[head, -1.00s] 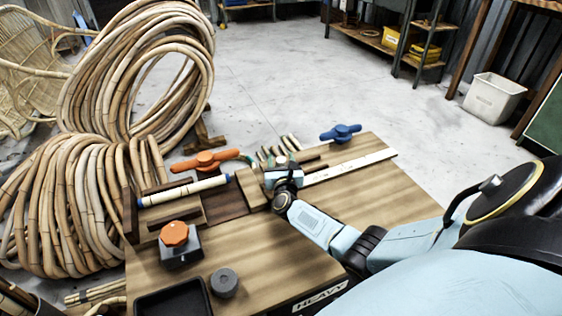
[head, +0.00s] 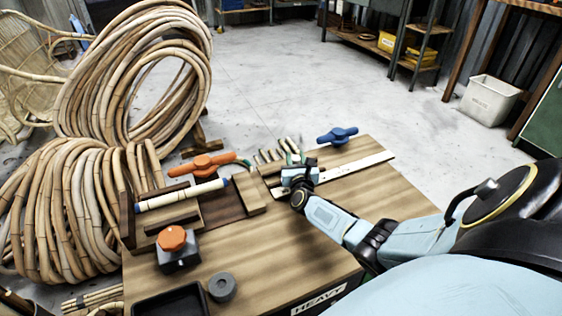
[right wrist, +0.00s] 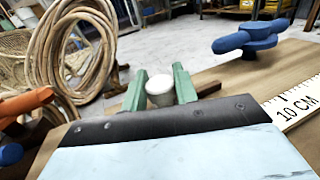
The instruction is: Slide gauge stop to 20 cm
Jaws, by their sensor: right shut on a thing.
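The gauge stop shows as a round cream knob (right wrist: 160,88) between the two green fingers of my right gripper in the right wrist view. My right gripper (head: 296,160) is shut on it, above the pale ruler strip (head: 350,166) on the bench. In the head view the gripper mostly hides the stop. In the right wrist view the ruler (right wrist: 298,100) shows a "10 CM" mark at the right, to the right of the gripper. The stop's exact reading cannot be told. My left gripper is not in view.
A blue wing handle (head: 337,135) stands behind the ruler. An orange handle (head: 202,164), a rattan pole with blue ends (head: 182,194), an orange-knobbed block (head: 175,245), a dark puck (head: 222,287) and a black tray (head: 172,300) occupy the left bench. Rattan coils (head: 75,205) stand further left.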

